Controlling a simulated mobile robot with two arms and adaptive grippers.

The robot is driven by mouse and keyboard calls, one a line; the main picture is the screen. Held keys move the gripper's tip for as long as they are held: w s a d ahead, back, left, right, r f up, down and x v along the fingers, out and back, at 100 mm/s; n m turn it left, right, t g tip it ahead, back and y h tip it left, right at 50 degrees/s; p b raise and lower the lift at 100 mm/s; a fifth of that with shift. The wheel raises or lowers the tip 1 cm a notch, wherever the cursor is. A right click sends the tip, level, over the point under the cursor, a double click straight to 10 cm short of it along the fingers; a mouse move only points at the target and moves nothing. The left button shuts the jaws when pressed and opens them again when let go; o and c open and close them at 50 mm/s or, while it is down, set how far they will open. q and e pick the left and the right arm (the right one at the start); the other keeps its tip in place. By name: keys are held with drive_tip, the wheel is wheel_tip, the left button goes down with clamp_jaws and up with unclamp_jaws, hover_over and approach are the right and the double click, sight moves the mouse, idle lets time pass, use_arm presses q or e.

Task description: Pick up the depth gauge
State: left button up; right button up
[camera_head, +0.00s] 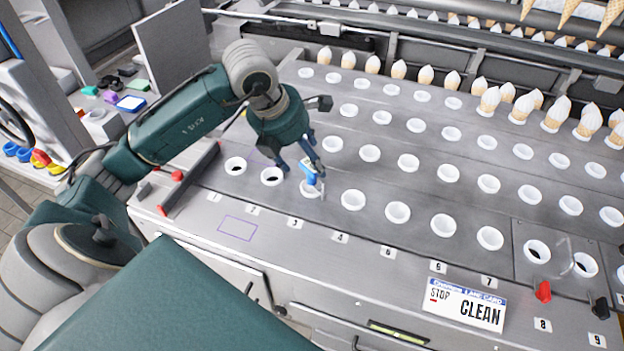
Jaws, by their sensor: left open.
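A small blue and white device, which looks like the depth gauge (312,178), stands upright at a white-rimmed cup (309,191) in the front row, near label 3. My left gripper (300,168) reaches down from above with its fingers spread. The gauge's upper part is at the fingers, near the right-hand one. I cannot tell whether they touch it. The gripper partly hides the gauge's top. My right gripper is not in view.
Rows of white cups fill the steel deck (330,225), with ice cream cones behind. A red-handled bar (190,180) lies left of the cups. A CLEAN card (464,304) is on the front edge. Coloured items sit on a left side table.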

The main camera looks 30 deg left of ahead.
sight(312, 166)
use_arm(q)
drive_tip(key=p+x, duration=0.1)
drive_tip(key=x, duration=0.2)
drive_tip(key=p+x, duration=0.1)
drive_tip(key=x, duration=0.1)
drive_tip(key=shift+w+a+p, duration=0.15)
drive_tip(key=shift+w+p, duration=0.1)
drive_tip(key=shift+p, duration=0.05)
drive_tip(key=shift+w+f, duration=0.1)
drive_tip(key=shift+f, duration=0.15)
drive_tip(key=shift+r, duration=0.1)
clamp_jaws()
